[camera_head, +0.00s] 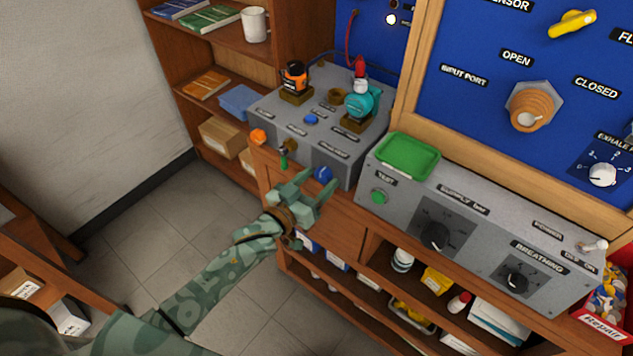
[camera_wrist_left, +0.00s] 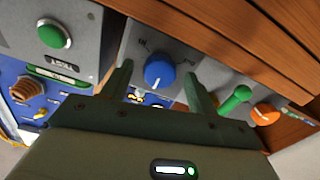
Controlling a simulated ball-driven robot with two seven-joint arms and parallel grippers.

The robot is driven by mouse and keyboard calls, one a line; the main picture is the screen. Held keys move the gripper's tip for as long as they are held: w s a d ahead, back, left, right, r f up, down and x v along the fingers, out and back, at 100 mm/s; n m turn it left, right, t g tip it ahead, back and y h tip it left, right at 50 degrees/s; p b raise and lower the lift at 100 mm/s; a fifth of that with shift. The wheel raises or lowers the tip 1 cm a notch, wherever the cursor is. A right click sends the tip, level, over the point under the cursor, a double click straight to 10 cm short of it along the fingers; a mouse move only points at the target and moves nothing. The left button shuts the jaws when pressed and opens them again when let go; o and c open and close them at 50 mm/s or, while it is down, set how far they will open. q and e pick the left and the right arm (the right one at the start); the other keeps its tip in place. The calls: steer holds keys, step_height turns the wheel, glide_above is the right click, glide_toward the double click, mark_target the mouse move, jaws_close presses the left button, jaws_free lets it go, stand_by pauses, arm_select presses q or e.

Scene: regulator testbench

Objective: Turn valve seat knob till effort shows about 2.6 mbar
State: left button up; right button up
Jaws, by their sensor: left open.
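A blue knob (camera_head: 323,173) sits on the front face of the grey testbench box (camera_head: 277,127). I take it for the valve seat knob, though I cannot read its name. My left gripper (camera_head: 318,183) is open just in front of it. In the left wrist view the blue knob (camera_wrist_left: 159,71) shows between the two spread fingers (camera_wrist_left: 157,76), with a white pointer mark at its lower edge. I cannot tell whether either finger touches it. No effort reading in mbar is legible in either view. My right gripper is out of view.
An orange knob (camera_head: 258,136) and a green-tipped part (camera_head: 284,160) project from the box near the gripper. A control panel (camera_head: 470,218) with a green button (camera_head: 379,196) and black dials stands to the right. A green tray (camera_head: 407,155) rests on it. Open floor lies at left.

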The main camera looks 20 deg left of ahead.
arm_select(q)
steer(key=shift+c, duration=0.3)
steer(key=c, duration=0.9)
steer(key=shift+m, duration=0.3)
steer(key=shift+r+m+p, duration=0.1)
steer(key=shift+m+p, duration=0.45)
steer(key=shift+m, duration=0.45)
steer(key=m, duration=0.3)
steer(key=shift+m+p, duration=0.3)
steer(key=shift+p, duration=0.1)
steer(key=m, duration=0.3)
steer(key=shift+m, duration=1.8)
